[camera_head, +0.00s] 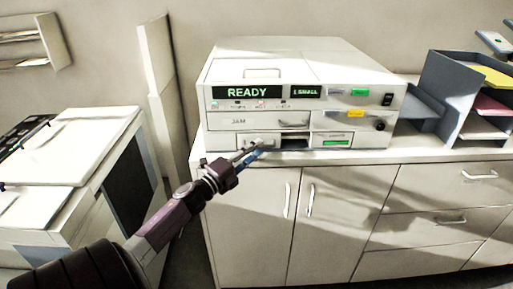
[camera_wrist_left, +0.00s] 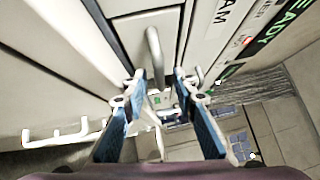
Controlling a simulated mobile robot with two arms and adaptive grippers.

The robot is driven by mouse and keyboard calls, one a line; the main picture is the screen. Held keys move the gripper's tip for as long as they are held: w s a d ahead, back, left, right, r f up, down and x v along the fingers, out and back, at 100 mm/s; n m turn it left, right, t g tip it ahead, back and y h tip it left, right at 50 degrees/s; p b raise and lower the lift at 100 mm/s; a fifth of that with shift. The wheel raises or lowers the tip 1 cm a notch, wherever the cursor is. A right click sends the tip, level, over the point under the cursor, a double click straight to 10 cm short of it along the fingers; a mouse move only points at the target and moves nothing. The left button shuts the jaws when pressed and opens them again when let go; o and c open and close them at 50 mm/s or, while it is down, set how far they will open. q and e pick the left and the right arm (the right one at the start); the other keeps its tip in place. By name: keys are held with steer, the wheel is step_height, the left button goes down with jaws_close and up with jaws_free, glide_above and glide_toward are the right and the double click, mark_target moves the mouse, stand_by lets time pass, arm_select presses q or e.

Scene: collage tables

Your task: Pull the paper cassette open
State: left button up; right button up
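The printer (camera_head: 300,70) stands on a cabinet counter, with "READY" lit on its front. A low front panel at its lower left, which looks like the paper cassette (camera_head: 222,143), sits under the drawer marked "JAM" (camera_head: 258,122). My left gripper (camera_head: 254,152) is in front of that low panel and partly hides it. In the left wrist view, a grey bar handle (camera_wrist_left: 154,55) on a pale panel lies between the two blue fingers of my left gripper (camera_wrist_left: 157,78). The fingers are apart; I cannot tell whether either touches the handle. My right gripper is in neither view.
A dark slot (camera_head: 295,143) is right of the low panel. Cabinet doors with upright handles (camera_head: 287,200) are below the counter. Grey paper trays (camera_head: 460,95) stand at the right. A white-topped unit (camera_head: 75,150) stands at the left.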

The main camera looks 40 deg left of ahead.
arm_select(q)
steer(key=shift+w, duration=0.35)
steer(key=shift+c, duration=0.3)
jaws_close()
